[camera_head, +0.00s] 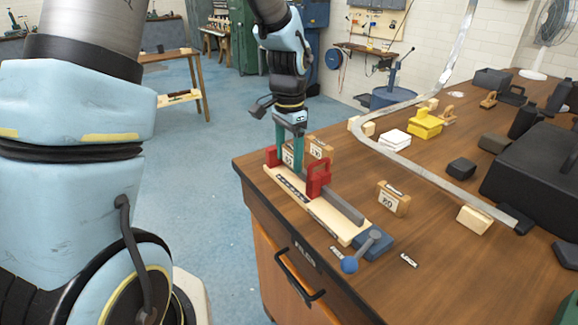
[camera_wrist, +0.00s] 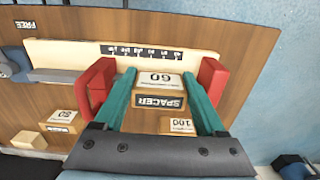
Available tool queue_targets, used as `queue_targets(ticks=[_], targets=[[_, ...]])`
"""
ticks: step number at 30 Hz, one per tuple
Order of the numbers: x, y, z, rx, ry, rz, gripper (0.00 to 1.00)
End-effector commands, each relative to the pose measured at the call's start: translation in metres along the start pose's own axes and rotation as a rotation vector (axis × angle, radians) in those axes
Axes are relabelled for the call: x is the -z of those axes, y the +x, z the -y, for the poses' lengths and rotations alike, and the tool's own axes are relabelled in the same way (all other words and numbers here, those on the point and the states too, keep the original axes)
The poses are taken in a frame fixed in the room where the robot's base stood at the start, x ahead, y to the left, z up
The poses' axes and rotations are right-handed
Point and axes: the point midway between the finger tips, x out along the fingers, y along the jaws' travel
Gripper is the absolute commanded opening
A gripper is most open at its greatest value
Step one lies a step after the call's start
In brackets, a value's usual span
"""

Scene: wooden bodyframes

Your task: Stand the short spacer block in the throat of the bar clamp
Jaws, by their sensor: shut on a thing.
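The short spacer block (camera_wrist: 160,100), wooden with a white top marked 60 and a SPACER label, is between the teal fingers of my gripper (camera_wrist: 158,78). My gripper, also in the head view (camera_head: 290,146), is shut on it and points down. In the wrist view the red jaws stand just outside the fingers. I cannot tell whether the block rests on the clamp.
The 100 block (camera_head: 320,148) stands beside the clamp, close to my gripper. The 80 block (camera_head: 393,199) stands to the right. The clamp's blue ball handle (camera_head: 350,264) is at the near table edge. A curved metal strip (camera_head: 430,179) crosses the table.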

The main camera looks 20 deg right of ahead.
Motion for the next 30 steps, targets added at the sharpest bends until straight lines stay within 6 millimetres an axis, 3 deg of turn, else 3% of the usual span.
queue_targets(ticks=[9, 20, 21, 28, 30], targets=[[-0.001, 0.036, 0.000, -0.001, -0.002, 0.002, 0.10], [-0.001, 0.041, 0.000, 0.000, -0.002, 0.000, 0.10], [-0.001, 0.042, 0.000, 0.000, -0.002, 0.000, 0.74], [-0.001, 0.041, 0.000, 0.000, -0.002, 0.000, 1.00], [-0.001, 0.041, 0.000, 0.000, -0.002, 0.000, 1.00]])
